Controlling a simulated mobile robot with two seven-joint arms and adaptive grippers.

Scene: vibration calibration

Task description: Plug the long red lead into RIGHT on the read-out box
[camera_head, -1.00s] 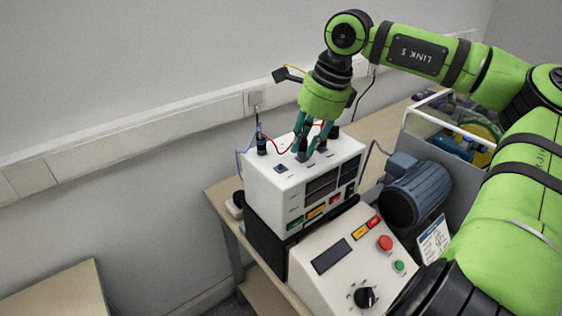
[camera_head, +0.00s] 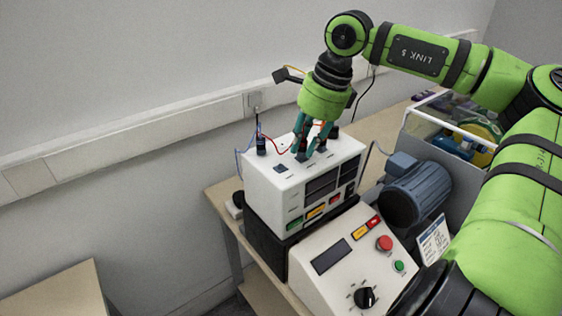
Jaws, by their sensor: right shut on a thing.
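The red lead (camera_head: 281,150) runs from the left black connector on the box to between my fingers. I cannot tell whether the plug sits in a socket, nor read the socket labels. My left gripper is not in view.
A sloped control panel (camera_head: 322,286) with red and green buttons and a black knob stands in front of the box. A blue-grey motor (camera_head: 421,190) and a crate (camera_head: 437,121) of items are to the right. The wall with its trunking (camera_head: 150,128) is close behind.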

